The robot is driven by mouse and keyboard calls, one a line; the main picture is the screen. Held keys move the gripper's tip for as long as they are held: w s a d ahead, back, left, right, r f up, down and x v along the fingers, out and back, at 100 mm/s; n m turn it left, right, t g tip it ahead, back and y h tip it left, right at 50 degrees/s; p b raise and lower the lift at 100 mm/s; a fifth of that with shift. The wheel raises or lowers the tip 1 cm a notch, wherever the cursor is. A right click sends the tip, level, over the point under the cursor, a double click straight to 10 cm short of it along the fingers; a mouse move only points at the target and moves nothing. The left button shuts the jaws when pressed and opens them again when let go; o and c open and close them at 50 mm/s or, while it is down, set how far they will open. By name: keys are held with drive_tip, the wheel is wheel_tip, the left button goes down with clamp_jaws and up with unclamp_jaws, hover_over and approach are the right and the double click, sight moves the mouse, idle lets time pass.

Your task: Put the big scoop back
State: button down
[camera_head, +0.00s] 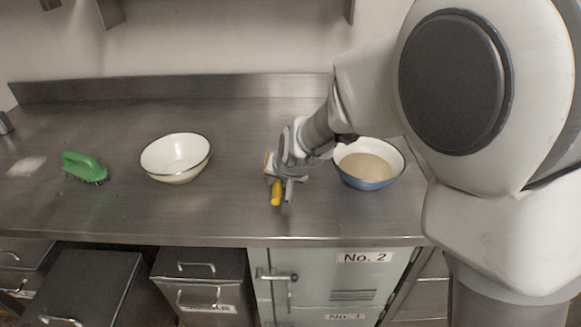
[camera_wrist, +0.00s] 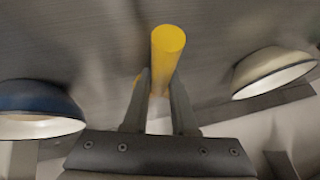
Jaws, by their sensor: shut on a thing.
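My gripper (camera_head: 281,179) is over the steel counter between two bowls. It is shut on a yellow handle (camera_head: 276,193), which I take to be the scoop's.
A cream bowl (camera_head: 175,166), seemingly empty, stands left of my gripper. A blue bowl (camera_head: 369,181) with beige contents stands close on the right. A green brush (camera_head: 85,168) and a pale powdery patch (camera_head: 27,167) lie farther left. The steel counter (camera_head: 236,205) is clear between the bowls.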

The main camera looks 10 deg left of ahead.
drive_tip(key=shift+f, duration=1)
drive_tip(key=shift+f+b, duration=0.25)
drive_tip(key=shift+b, duration=0.1)
drive_tip(key=c, duration=0.7)
unclamp_jaws()
drive_tip(key=shift+r, duration=0.1)
drive_tip(key=shift+r, duration=0.1)
